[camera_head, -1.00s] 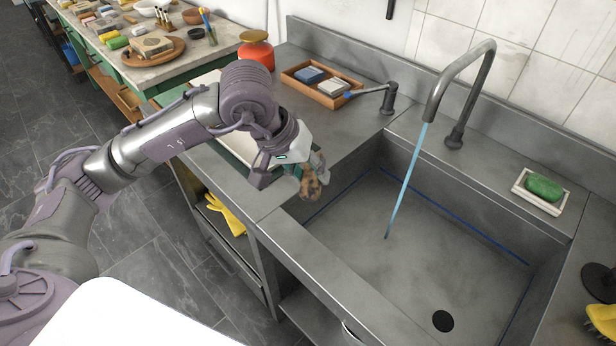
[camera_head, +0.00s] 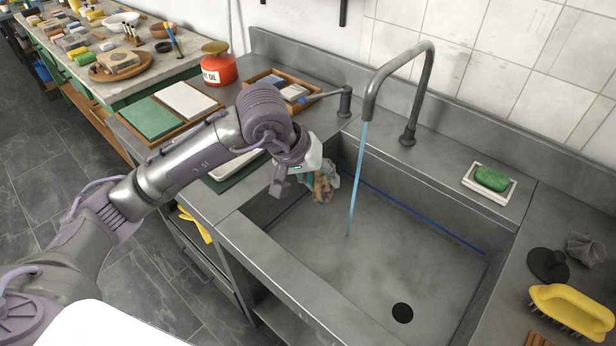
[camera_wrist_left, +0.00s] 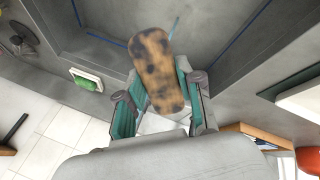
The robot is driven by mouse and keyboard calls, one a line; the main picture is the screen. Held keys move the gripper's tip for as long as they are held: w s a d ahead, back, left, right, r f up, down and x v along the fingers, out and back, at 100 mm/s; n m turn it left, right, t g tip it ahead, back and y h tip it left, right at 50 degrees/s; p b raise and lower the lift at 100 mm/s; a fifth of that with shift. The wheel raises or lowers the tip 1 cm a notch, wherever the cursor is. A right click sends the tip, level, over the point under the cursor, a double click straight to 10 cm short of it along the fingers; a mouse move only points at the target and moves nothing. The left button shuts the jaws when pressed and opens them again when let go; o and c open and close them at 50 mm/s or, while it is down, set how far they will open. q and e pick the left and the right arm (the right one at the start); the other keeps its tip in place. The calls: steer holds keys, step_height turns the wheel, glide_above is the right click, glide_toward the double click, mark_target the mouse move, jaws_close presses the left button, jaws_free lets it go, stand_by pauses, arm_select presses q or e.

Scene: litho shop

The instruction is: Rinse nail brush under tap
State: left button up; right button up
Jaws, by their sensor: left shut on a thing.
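My left gripper (camera_head: 303,180) is shut on the nail brush (camera_head: 323,189), a brown block with dark stains. It holds the brush over the left part of the sink (camera_head: 385,265), to the left of the water stream (camera_head: 354,190) and apart from it in the picture. The left wrist view shows the brush (camera_wrist_left: 157,72) between the green finger pads. Its bristles cannot be made out. The grey tap (camera_head: 372,90) is running, and its blue stream falls into the basin. My right gripper is not in view.
A green soap bar (camera_head: 491,179) on a white dish (camera_head: 487,192) sits at the sink's right rim. A yellow scrub brush (camera_head: 571,309) lies at the lower right. A red oil can (camera_head: 219,68) and wooden tray (camera_head: 262,78) stand at the back left. The basin floor is clear.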

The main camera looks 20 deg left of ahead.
arm_select(q)
steer(key=shift+w+d+f, duration=0.15)
steer(key=shift+w+d, duration=0.45)
steer(key=shift+w, duration=0.05)
steer(key=w+d+f+b, duration=0.1)
steer(key=w+d+b, duration=0.1)
steer(key=w+d, duration=0.2)
steer(key=shift+w+d+f, duration=0.25)
steer(key=shift+w+d, duration=0.15)
steer(key=shift+w, duration=0.25)
steer(key=shift+s+d, duration=0.1)
steer(key=shift+s, duration=0.05)
steer(key=shift+s+d+b, duration=0.3)
steer(key=shift+w+a, duration=0.1)
